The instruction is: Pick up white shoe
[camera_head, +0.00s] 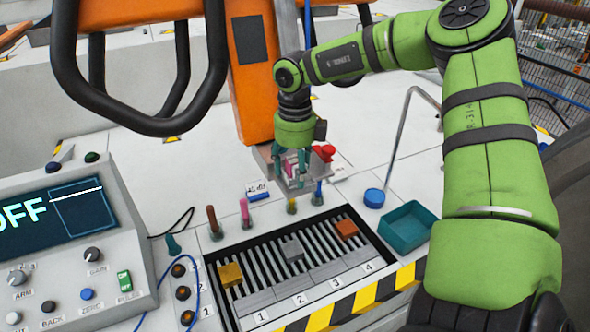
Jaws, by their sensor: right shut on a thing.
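A small pale grey block (292,250), the nearest match I see to a white shoe, sits on the slatted rack (262,262) near its middle. An orange block (346,229) is to its right and a yellow block (231,275) to its left. My right gripper (293,172) points down behind the rack, apart from these blocks. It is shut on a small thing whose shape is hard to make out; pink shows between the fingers. A grey plate-like fixture (296,186) lies just under it. My left gripper is not in view.
Several coloured pegs, including a pink one (245,213) and a blue one (317,193), stand behind the rack. A control box (128,225) is at left. A teal tray (408,227) and a bent metal rod (402,130) are at right. An orange post (254,75) rises behind.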

